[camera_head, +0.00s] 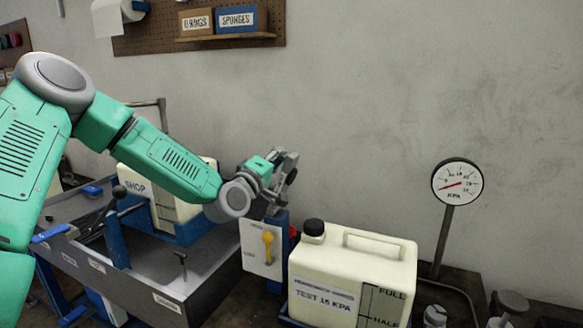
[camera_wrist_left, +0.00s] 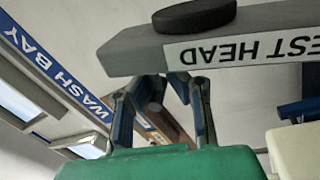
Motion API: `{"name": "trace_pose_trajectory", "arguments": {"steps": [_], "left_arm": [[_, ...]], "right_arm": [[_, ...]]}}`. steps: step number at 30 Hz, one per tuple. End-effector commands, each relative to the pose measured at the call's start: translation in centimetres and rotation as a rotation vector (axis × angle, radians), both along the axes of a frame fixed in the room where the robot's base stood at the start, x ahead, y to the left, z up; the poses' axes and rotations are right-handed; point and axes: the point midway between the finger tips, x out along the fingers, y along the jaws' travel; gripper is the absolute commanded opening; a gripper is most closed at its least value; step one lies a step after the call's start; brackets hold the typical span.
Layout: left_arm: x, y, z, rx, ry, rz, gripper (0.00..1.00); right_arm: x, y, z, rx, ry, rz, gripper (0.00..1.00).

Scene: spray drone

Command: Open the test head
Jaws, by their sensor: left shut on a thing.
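In the left wrist view, a grey bar labelled TEST HEAD (camera_wrist_left: 265,22) crosses the upper right, upside down, with a dark round knob (camera_wrist_left: 194,15) on its edge. My left gripper (camera_wrist_left: 170,88) meets the underside of this bar with its fingers shut on part of it; the exact contact is partly hidden. In the head view, my left gripper (camera_head: 283,168) is above a blue post (camera_head: 279,225). A yellow lever (camera_head: 268,246) sits upright on a white plate (camera_head: 256,262) beside the post. My right gripper does not show.
A cream jug labelled TEST 15 KPA (camera_head: 385,255) stands right of the post. A pressure gauge (camera_head: 457,183) rises behind it.

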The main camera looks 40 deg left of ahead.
Motion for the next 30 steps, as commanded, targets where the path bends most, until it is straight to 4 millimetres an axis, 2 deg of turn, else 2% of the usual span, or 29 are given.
{"name": "trace_pose_trajectory", "arguments": {"steps": [3, 9, 25, 27, 28, 30], "left_arm": [[-0.2, 1.0, 0.1, -0.056, -0.021, 0.004, 0.00], [-0.4, 1.9, 0.2, -0.113, -0.035, 0.004, 0.00], [-0.4, 2.2, 0.2, -0.135, -0.039, 0.004, 0.00], [-0.4, 2.2, 0.2, -0.135, -0.039, 0.004, 0.28], [-0.4, 2.2, 0.2, -0.135, -0.038, 0.003, 0.34], [-0.4, 2.2, 0.1, -0.135, -0.036, 0.003, 0.34]], "right_arm": [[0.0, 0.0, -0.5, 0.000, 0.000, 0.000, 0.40], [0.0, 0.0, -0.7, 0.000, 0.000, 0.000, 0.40], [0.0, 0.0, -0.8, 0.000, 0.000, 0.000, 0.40], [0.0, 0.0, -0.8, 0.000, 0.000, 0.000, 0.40], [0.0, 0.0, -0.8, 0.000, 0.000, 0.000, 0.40], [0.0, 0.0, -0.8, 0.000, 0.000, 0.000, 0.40]]}}
